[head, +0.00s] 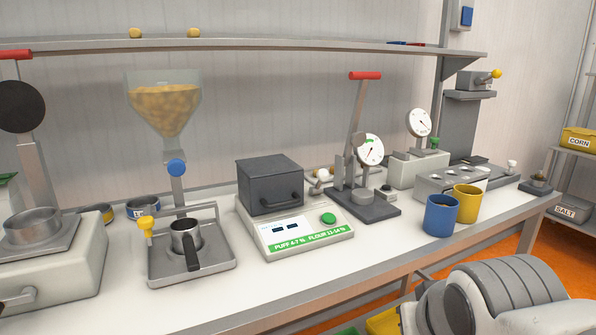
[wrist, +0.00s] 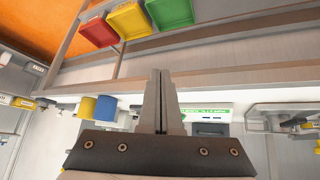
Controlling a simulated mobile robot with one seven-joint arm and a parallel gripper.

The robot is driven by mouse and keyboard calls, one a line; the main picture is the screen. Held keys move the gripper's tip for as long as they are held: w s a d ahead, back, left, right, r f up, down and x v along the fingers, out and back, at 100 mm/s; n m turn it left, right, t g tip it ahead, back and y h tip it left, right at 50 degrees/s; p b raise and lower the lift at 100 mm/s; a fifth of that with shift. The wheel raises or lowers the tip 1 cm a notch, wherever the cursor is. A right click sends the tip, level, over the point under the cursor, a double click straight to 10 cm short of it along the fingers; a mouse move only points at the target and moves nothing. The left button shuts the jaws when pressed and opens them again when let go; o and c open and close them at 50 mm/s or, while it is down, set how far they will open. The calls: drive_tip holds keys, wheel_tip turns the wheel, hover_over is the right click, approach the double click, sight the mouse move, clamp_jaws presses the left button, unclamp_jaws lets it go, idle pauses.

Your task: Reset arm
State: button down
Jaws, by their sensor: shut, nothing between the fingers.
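My gripper (wrist: 160,74) shows in the wrist view, with its two grey fingers together and nothing between them. It is clear of the bench and touches no object that I can see. The wrist view is upside down, and the bench lies beyond the fingers. In the head view, my grey arm links fill the lower right corner, in front of the bench; the fingers do not show there.
The bench (head: 400,262) carries a moisture meter (head: 295,235), a cup (head: 186,240) under a hopper (head: 163,105), a lever press (head: 362,205), a blue mug (head: 440,216) and a yellow mug (head: 467,204). Red (wrist: 98,32), yellow (wrist: 128,19) and green (wrist: 170,12) bins sit below the bench.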

drive_tip(key=s+a+g+p, duration=0.2)
drive_tip(key=s, duration=0.3)
wheel_tip(320, 180, up, 20)
drive_tip(key=p, duration=1.9)
drive_tip(key=shift+w+d+r+y, duration=0.2)
drive_tip(key=shift+w+y, duration=0.05)
drive_tip(key=shift+y, duration=0.15)
